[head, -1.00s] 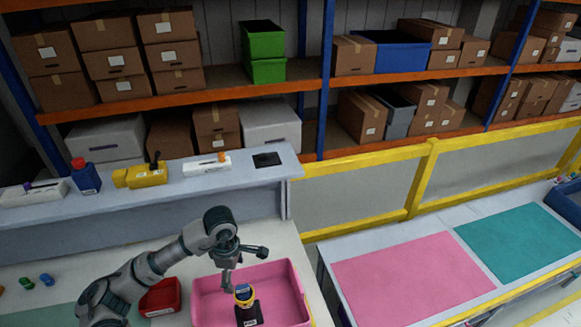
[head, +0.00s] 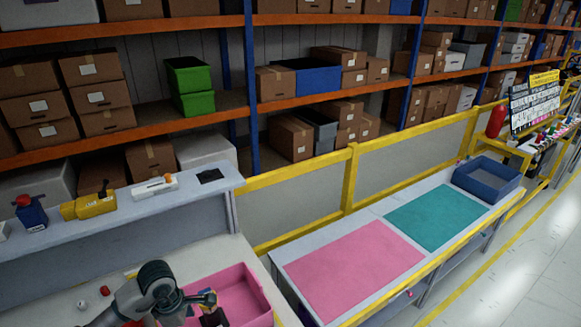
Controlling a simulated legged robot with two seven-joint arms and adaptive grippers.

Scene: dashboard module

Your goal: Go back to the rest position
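My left arm comes in from the bottom left of the head view. Its gripper (head: 198,301) is over the left side of a pink bin (head: 243,290). A dark object (head: 213,317) with a yellow and blue top stands in the bin, right beside the gripper. The fingers overlap this object in the picture, so I cannot tell whether they are apart. My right gripper is not in view.
A raised ledge behind holds a blue bottle (head: 32,213), a yellow tool (head: 89,206) and a white device (head: 155,187). On the right, a table carries a pink mat (head: 353,268), a teal mat (head: 435,217) and a blue tray (head: 487,180). A yellow railing (head: 349,180) runs behind it.

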